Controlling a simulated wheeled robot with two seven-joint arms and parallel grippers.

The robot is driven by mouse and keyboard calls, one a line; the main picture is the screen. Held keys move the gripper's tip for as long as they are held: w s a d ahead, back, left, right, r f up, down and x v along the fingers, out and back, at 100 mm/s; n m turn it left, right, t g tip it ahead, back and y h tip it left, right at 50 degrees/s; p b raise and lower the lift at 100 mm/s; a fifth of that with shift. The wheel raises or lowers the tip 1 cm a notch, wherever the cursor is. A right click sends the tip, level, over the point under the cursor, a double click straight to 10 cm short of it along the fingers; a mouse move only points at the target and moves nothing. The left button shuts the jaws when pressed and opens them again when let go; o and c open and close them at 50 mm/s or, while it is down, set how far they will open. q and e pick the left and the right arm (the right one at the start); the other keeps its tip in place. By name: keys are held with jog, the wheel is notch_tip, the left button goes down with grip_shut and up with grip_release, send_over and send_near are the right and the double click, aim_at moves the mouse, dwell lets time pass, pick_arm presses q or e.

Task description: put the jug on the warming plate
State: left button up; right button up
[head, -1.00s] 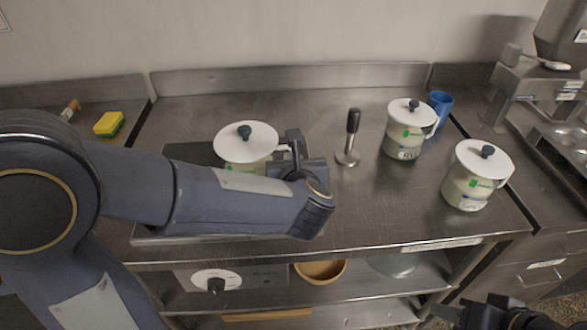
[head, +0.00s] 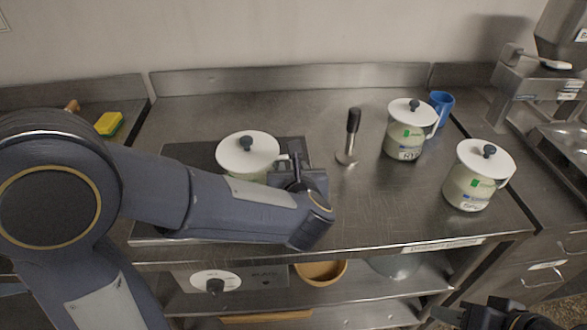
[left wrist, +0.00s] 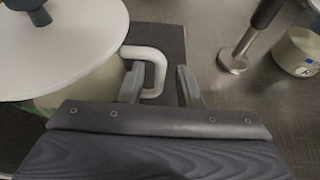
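The jug, with a white lid (head: 247,155) and dark knob, stands on the dark warming plate (head: 190,154). My left arm hides its lower part in the head view. In the left wrist view the jug's lid (left wrist: 65,40) fills the upper left and its white handle (left wrist: 158,65) points right. My left gripper (left wrist: 160,85) is open around the handle, one finger inside the loop and one outside with a gap. It also shows in the head view (head: 296,165). My right gripper (head: 448,314) is low at the right, away from the counter; its opening is unclear.
Two similar lidded jugs (head: 407,135) (head: 470,183) stand on the right of the counter, near a blue cup (head: 440,104). A dark-handled tamper (head: 351,135) stands right of the plate. A yellow sponge (head: 108,123) lies left. The counter's back middle is clear.

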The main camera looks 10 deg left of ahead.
pick_arm(q)
jog(key=shift+r, duration=0.1)
jog(key=shift+r+p, duration=0.2)
jog(key=shift+p, duration=0.1)
jog(key=b+v, duration=0.1)
jog(key=v, duration=1.1)
notch_tip(320, 180, up, 5)
jog(key=w+a+m+t+h, duration=0.1)
jog(key=w+a+m+h, duration=0.2)
jog(key=m+h, duration=1.1)
jog(key=s+a+f+m+g+y, duration=0.3)
jog(key=s+m, duration=0.5)
jog(key=m, duration=0.3)
jog(key=s+a+f+m+g+y, duration=0.3)
jog(key=s+a+f+m+g, duration=0.2)
jog(key=m, duration=0.7)
jog(key=s+a+f, duration=0.2)
jog(key=s+f, duration=0.2)
jog(key=f, duration=0.1)
jog(key=shift+s+a+f+m, duration=0.25)
jog(key=shift+s+a+m, duration=0.05)
jog(key=shift+a, duration=0.1)
